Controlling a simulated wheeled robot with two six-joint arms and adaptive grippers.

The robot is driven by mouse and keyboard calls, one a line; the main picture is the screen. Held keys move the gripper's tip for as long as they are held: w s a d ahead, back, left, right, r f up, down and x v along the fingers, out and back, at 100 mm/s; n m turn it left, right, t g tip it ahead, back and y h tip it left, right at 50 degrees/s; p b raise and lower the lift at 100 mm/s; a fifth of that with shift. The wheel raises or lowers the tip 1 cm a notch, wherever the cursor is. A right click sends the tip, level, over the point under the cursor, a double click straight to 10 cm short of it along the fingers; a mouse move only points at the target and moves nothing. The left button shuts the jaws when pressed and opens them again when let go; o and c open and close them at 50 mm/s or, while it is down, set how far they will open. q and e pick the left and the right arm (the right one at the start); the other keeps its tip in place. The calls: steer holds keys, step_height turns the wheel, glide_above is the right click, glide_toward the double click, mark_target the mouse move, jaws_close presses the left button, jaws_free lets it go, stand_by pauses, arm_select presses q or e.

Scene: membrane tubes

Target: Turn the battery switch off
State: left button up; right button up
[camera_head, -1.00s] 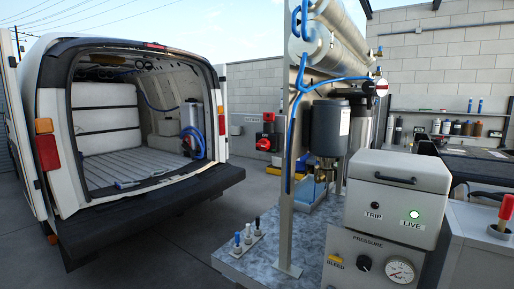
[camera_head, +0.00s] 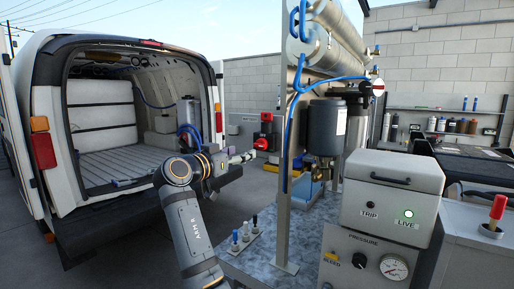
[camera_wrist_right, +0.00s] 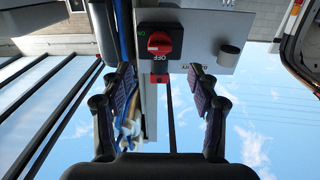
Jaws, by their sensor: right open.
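The battery switch is a red rotary knob on a black base, and its knob (camera_head: 262,144) shows right of my right gripper in the head view. In the right wrist view the picture is upside down, and the red knob (camera_wrist_right: 160,43) lies beyond the fingertips, roughly centred between them. OFF lettering and a green mark are beside the knob; I cannot tell its setting for certain. My right gripper (camera_head: 242,157) is open and empty, apart from the switch; its two fingers show in the wrist view (camera_wrist_right: 160,84). My left gripper is in neither view.
A grey labelled plate (camera_wrist_right: 206,28) with a dark round knob adjoins the switch. A steel post (camera_head: 283,190) with blue hoses stands right of my arm. The open van (camera_head: 205,193) is on the left.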

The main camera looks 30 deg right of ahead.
mark_target(258, 146)
steer(key=p+x, duration=0.3)
steer(key=x, duration=0.6)
steer(key=shift+w+d+p, duration=0.1)
steer(key=shift+d+p, duration=0.1)
steer(key=shift+p, duration=0.15)
steer(key=shift+w+d, duration=0.1)
steer(key=c, duration=1.2)
